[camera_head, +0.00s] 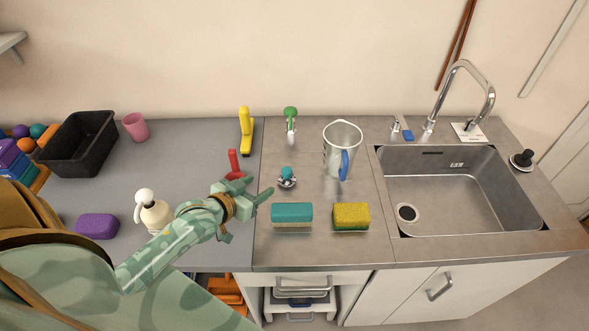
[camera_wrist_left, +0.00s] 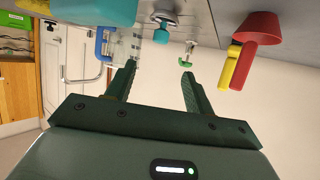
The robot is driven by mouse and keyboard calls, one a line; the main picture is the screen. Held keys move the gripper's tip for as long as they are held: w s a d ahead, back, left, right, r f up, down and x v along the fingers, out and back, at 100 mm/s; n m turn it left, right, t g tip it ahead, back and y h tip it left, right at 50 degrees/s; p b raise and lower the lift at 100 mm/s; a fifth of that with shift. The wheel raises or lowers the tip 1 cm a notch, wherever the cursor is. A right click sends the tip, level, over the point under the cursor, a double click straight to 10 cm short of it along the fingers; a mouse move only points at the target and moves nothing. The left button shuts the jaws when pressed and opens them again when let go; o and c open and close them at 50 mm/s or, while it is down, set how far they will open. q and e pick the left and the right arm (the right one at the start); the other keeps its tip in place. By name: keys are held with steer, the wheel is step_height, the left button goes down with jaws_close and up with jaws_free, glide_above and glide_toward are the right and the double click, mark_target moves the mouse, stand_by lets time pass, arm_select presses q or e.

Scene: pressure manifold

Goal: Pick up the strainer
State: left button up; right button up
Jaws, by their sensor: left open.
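The strainer (camera_head: 287,178) appears to be the small metal piece with a teal knob on the grey counter, left of the jug. It also shows in the left wrist view (camera_wrist_left: 163,22) near the top. My left gripper (camera_head: 258,188) is open and empty, just left of the strainer in the head view and apart from it. In the left wrist view, my left gripper (camera_wrist_left: 158,70) shows both fingers spread with nothing between them. My right gripper is not in view.
A teal sponge (camera_head: 292,214) and a yellow sponge (camera_head: 351,216) lie in front. The jug (camera_head: 341,140) with a blue handle stands right of the strainer. A red item (camera_head: 233,166), a green-topped tool (camera_head: 290,116) and a yellow item (camera_head: 245,128) stand nearby. The sink (camera_head: 455,195) is farther right.

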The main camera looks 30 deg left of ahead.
mark_target(285, 171)
arm_select(q)
steer(key=b+x, duration=0.1)
steer(key=x, duration=0.3)
steer(key=b+x, duration=0.1)
steer(key=x, duration=0.4)
steer(key=shift+f, duration=0.1)
steer(key=shift+w, duration=0.15)
steer(key=shift+w+f, duration=0.2)
steer(key=shift+w, duration=0.1)
steer(key=b+x, duration=0.1)
steer(key=x, duration=0.3)
steer(key=shift+w+f+b, duration=0.2)
steer(key=shift+w+b, duration=0.05)
steer(key=shift+b, duration=0.15)
steer(key=shift+s+r, duration=0.1)
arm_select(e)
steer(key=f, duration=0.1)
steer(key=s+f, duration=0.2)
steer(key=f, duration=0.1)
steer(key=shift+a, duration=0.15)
arm_select(q)
steer(key=shift+c, duration=1.2)
steer(key=c, duration=0.8)
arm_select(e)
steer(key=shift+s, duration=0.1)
